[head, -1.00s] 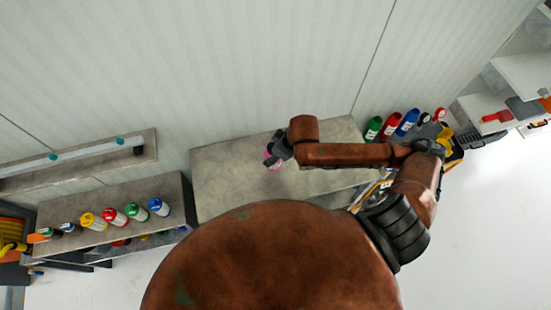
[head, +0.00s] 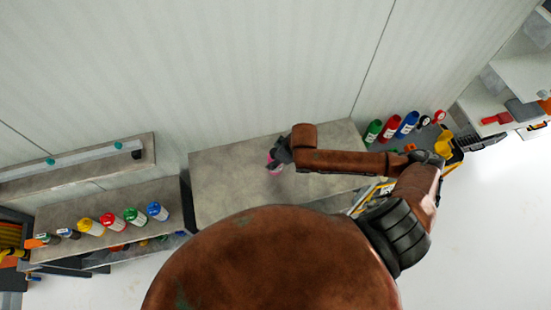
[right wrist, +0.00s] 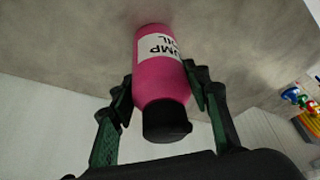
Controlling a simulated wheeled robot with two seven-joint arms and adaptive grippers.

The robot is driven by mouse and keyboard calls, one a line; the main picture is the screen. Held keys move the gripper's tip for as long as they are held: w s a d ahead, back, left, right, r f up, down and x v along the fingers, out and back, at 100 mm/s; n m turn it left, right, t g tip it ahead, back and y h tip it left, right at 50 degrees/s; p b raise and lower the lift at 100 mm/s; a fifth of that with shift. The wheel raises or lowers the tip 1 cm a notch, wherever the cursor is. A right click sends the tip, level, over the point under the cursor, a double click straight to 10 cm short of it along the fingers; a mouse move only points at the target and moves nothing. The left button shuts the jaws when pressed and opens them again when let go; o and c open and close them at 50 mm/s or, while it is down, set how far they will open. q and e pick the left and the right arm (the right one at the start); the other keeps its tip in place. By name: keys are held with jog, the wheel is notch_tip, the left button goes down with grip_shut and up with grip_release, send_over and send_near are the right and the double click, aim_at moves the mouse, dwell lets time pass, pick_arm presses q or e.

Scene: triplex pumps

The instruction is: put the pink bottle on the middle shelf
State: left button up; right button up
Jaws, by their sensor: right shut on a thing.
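The pink bottle (right wrist: 160,85) has a black cap and a white label with partly readable black lettering. It is between the two fingers of my right gripper (right wrist: 160,90), which is shut on it. In the head view the pink bottle (head: 272,168) shows only as a small patch beside my right gripper (head: 283,157), over the grey table (head: 225,185). Whether its base touches the table is hard to tell. The shelf levels are not clearly shown. My left gripper is not in view.
More bottles, green (head: 372,131), red (head: 390,128) and blue (head: 407,125), stand at the right by the wall. White shelves (head: 525,75) are at the far right. The grey table's left part is clear.

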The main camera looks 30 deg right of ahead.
jog(key=o, duration=1.4)
jog(key=shift+o, duration=0.2)
